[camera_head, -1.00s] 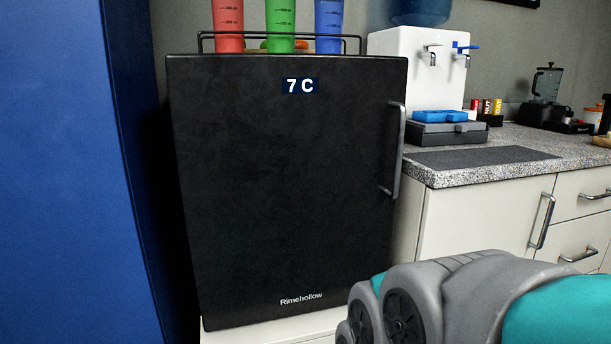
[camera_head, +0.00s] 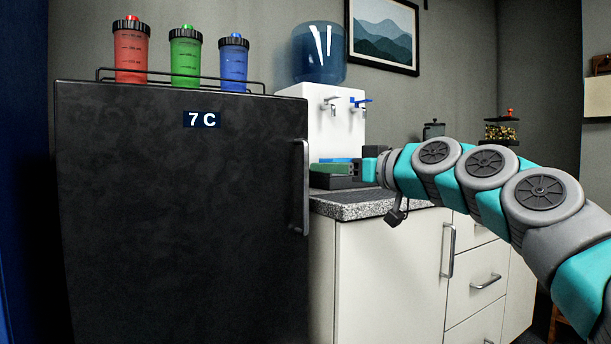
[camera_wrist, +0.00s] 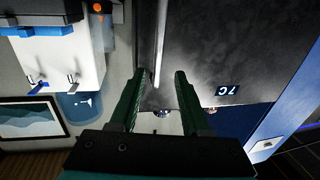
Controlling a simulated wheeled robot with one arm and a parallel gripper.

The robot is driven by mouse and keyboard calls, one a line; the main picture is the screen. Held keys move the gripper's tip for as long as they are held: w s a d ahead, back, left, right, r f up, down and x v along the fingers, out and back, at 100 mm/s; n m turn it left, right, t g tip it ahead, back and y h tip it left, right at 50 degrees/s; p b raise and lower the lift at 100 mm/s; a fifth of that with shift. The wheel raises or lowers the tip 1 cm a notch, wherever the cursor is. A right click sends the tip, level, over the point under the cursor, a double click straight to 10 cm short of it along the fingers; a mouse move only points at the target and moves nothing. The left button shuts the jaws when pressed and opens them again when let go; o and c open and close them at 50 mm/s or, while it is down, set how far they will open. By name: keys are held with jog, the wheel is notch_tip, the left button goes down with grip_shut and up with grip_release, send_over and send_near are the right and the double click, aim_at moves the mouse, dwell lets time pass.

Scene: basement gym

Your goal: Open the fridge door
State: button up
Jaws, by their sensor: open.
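The black fridge (camera_head: 180,230) stands at the left in the head view, its door shut and a "7 C" display near the top. Its grey vertical handle (camera_head: 297,190) is on the door's right edge. My gripper (camera_head: 358,168) is to the right of the handle, apart from it, above the counter. The wrist view looks at the fridge nearly upside down. There my gripper (camera_wrist: 158,73) is open and empty, and the handle (camera_wrist: 161,40) appears in line with the gap between the fingers. The distance to it cannot be told there.
Red, green and blue shaker bottles (camera_head: 185,57) stand in a rack on the fridge. A white water dispenser (camera_head: 318,125) and the speckled counter (camera_head: 350,211) are right of the fridge. A blue panel (camera_head: 20,190) borders its left side.

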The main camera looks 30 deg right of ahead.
aim_at(308, 165)
jog(key=x, duration=0.7)
jog(key=shift+w, duration=0.35)
grip_shut()
dwell(1.2)
